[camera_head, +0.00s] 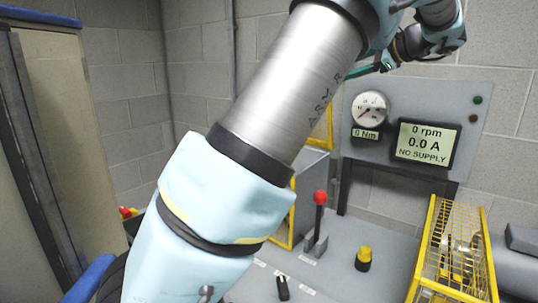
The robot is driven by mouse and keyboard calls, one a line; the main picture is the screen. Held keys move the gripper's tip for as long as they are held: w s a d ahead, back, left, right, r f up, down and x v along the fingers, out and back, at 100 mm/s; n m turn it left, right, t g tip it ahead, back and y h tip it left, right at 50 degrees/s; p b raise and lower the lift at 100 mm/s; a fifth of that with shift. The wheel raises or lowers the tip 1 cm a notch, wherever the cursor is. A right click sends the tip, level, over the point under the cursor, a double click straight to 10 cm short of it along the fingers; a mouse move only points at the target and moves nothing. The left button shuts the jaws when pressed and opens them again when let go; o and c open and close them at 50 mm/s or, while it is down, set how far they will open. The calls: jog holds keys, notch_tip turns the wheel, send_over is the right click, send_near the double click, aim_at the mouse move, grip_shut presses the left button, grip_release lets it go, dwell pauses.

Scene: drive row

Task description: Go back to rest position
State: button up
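My arm reaches from the bottom left up across the middle of the head view and bends at the top right. The far end of the arm, where my gripper (386,62) seems to be, is small and partly behind my own arm links, in front of the wall above the gauge panel. I cannot make out its fingers or whether it holds anything.
A grey panel carries a dial (370,108) and a display (426,144) reading 0 rpm, 0.0 A, NO SUPPLY. On the bench are a red-knobbed lever (319,215), a yellow-topped button (364,257), a black switch (282,288) and a yellow cage guard (452,250). A cabinet (70,130) stands left.

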jog(key=s+a+f+n+g+h, duration=0.2)
jog(key=a+f+n+g, duration=0.15)
jog(key=a+f, duration=0.65)
jog(key=s+a+f+n+g+h, duration=0.2)
jog(key=a+f+g, duration=0.2)
jog(key=a+f, duration=0.55)
jog(key=s+a+f+n+h, duration=0.1)
jog(key=s+a+f+n, duration=0.2)
jog(key=s, duration=0.3)
jog(key=s+a+f+n+g+h, duration=0.1)
jog(key=s+a+f+n+h, duration=0.1)
jog(key=s+a+f+n, duration=0.1)
jog(key=s+a+f+n+g+h, duration=0.1)
jog(key=s+a+f+n, duration=0.2)
jog(key=s, duration=0.7)
notch_tip(320, 180, down, 4)
jog(key=n+b, duration=0.1)
jog(key=n, duration=0.1)
jog(key=shift+a+n+h, duration=0.15)
jog(key=shift+n+h, duration=0.2)
jog(key=shift+h, duration=0.05)
